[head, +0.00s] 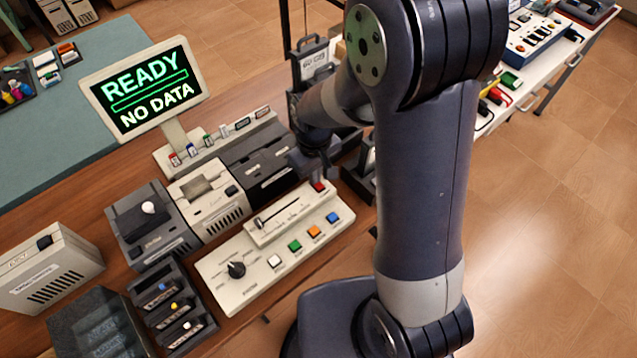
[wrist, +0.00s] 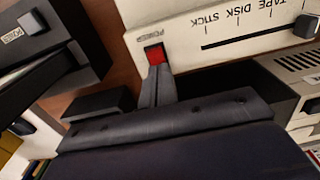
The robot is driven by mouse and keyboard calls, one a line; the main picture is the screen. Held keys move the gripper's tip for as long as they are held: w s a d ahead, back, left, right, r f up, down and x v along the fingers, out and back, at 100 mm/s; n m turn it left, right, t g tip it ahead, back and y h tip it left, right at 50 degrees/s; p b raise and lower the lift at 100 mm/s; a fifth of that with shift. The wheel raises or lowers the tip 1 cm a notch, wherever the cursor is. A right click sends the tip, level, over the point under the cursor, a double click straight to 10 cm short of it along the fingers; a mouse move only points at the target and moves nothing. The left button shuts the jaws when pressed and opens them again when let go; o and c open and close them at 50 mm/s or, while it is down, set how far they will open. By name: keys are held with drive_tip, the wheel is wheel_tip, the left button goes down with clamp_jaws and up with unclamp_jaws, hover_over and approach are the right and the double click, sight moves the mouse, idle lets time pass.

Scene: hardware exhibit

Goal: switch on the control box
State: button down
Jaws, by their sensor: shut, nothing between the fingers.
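In the wrist view the red switch (wrist: 155,54) sits in a slot beside the word POWER on the beige box (wrist: 190,35). My gripper (head: 317,177) is shut and empty, pointing down at the switch. Its fingertips (wrist: 158,72) overlap the switch's near edge in the wrist view; I cannot tell whether they touch it.
A monitor (head: 143,87) reads READY, NO DATA. Beige and dark drive units (head: 208,201) stand just behind the control box. Small dark modules (head: 172,308) stand left of it. A dark stand with a device (head: 312,62) is behind my arm. Open floor lies to the right.

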wheel_tip(320, 180, up, 7)
drive_tip(key=p, duration=0.5)
idle(0.3)
